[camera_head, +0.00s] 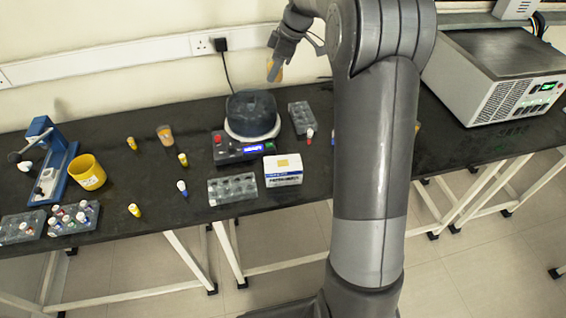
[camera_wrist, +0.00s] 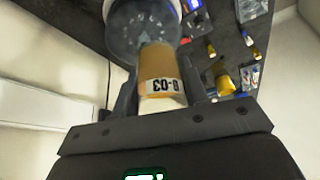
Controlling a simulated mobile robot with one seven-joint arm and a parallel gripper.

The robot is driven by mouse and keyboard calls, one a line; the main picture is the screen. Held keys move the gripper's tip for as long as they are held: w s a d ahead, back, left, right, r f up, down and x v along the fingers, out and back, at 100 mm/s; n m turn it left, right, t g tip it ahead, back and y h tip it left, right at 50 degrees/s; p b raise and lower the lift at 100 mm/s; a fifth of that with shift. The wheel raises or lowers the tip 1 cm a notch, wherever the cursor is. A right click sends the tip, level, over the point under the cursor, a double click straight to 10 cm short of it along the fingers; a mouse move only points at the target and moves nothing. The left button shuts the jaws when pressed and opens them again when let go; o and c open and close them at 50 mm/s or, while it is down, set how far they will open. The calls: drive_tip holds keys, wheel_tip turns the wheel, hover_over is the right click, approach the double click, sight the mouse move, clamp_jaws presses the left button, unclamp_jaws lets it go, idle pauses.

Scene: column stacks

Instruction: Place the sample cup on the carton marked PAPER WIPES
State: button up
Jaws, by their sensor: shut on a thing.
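My gripper (camera_head: 274,66) is raised over the back of the bench, near the wall. It is shut on the sample cup (camera_head: 276,72), an amber cup that is partly hidden by the fingers. In the wrist view the cup (camera_wrist: 158,88) sits between the two fingers, with a white label that shows upside down and ends in "03". A small white carton (camera_head: 284,179) with blue print and a yellowish patch on top stands at the bench's front edge, below and in front of the gripper. Its print is too small to read. Its top is clear of cups.
A dark round vessel (camera_head: 251,113) on a device with a lit display stands between gripper and carton; it looms in the wrist view (camera_wrist: 143,25). A grey rack (camera_head: 232,189) is left of the carton. Another amber cup (camera_head: 165,135), small vials and a yellow beaker (camera_head: 87,172) stand left.

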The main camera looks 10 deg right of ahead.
drive_tip(key=s+d+n+g, duration=0.1)
drive_tip(key=s+d+n, duration=0.2)
drive_tip(key=s, duration=0.5)
drive_tip(key=s+d+f+n+g, duration=0.1)
drive_tip(key=s+d+n, duration=0.15)
drive_tip(key=s, duration=0.45)
drive_tip(key=s+d+n+g, duration=0.1)
drive_tip(key=s+d+n, duration=0.2)
drive_tip(key=s, duration=0.5)
approach(278, 166)
drive_tip(key=shift+s+a+f, duration=0.4)
drive_tip(key=shift+s+a, duration=0.15)
drive_tip(key=shift+a, duration=0.2)
drive_tip(key=shift+w+a+f, duration=0.2)
drive_tip(key=shift+a+f, duration=0.1)
drive_tip(key=shift+a, duration=0.05)
drive_tip(key=shift+f, duration=1.9)
